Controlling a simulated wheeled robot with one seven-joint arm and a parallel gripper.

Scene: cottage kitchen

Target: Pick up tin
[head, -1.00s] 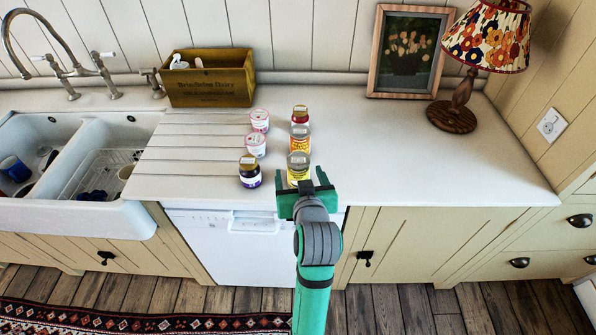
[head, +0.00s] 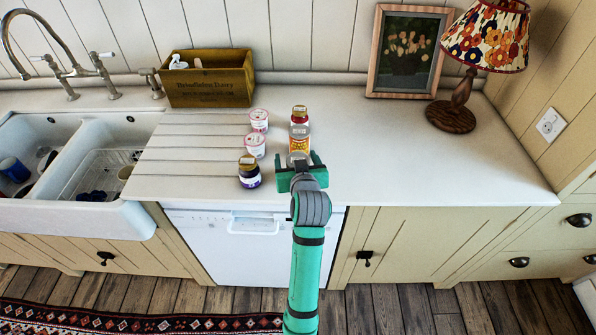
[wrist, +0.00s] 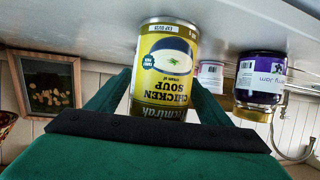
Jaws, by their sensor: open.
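The tin (wrist: 165,75) is a can of chicken soup with a yellow label and a metal rim. It appears upside down in the wrist view, between the two green fingers of my gripper (wrist: 158,102). The fingers are open, one on each side of it; whether either touches it I cannot tell. In the head view my gripper (head: 300,168) is at the counter's front edge. Only the top of the tin (head: 297,157) shows there, the rest being hidden behind my gripper.
Behind the tin stand a yellow-labelled container (head: 299,143) and a red-labelled bottle (head: 299,117). To its left are a jam jar (head: 249,173) and two white cups (head: 255,145). The counter (head: 400,160) to the right is clear up to the lamp (head: 452,112).

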